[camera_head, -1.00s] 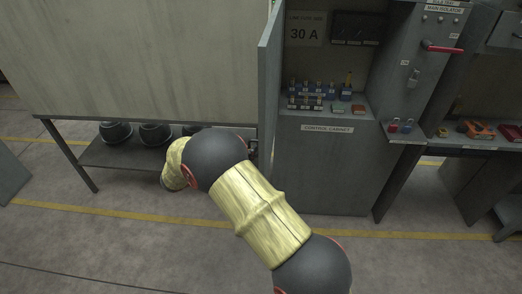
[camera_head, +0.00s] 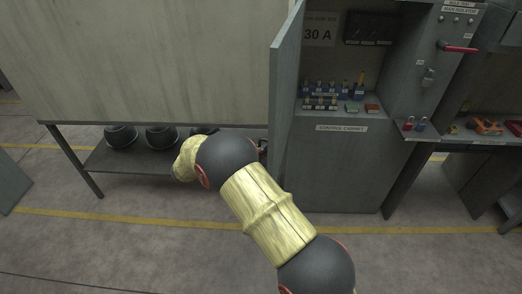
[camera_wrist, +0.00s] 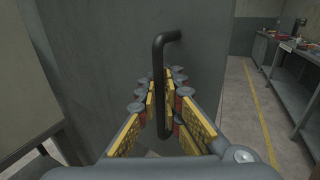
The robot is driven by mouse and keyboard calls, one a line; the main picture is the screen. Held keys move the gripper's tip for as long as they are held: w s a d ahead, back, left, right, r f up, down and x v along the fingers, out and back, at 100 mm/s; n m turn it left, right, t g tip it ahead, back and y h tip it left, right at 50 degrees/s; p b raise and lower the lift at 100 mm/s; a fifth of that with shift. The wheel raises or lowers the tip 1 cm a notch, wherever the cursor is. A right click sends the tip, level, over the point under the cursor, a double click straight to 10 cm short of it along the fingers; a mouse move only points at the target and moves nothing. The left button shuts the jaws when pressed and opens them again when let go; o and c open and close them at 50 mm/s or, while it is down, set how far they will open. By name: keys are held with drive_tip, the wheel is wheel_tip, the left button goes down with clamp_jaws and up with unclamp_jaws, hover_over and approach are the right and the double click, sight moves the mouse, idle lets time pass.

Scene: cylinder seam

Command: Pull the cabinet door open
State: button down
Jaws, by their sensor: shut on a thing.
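The cabinet door (camera_head: 286,92) is a grey panel swung out from the left side of the control cabinet (camera_head: 330,165), seen nearly edge-on in the head view. In the wrist view the door's flat grey face (camera_wrist: 110,50) fills the middle, with a black bar handle (camera_wrist: 159,85) standing upright on it. My gripper (camera_wrist: 164,95) is shut on the handle, its yellow-padded fingers on either side of the bar. In the head view my arm hides most of the gripper and the handle.
A large pale panel (camera_head: 150,60) stands left of the door, above a low shelf (camera_head: 105,160) with dark round bowls (camera_head: 121,136). A main isolator with a red handle (camera_head: 458,48) is at the right. A workbench (camera_head: 490,142) stands further right. The floor in front is clear.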

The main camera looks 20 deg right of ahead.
drive_tip(key=c, duration=2.1)
unclamp_jaws()
drive_tip(key=shift+s+a+f, duration=0.1)
drive_tip(key=shift+c, duration=0.2)
drive_tip(key=shift+o, duration=0.7)
drive_tip(key=a, duration=1.2)
drive_tip(key=shift+s, duration=0.3)
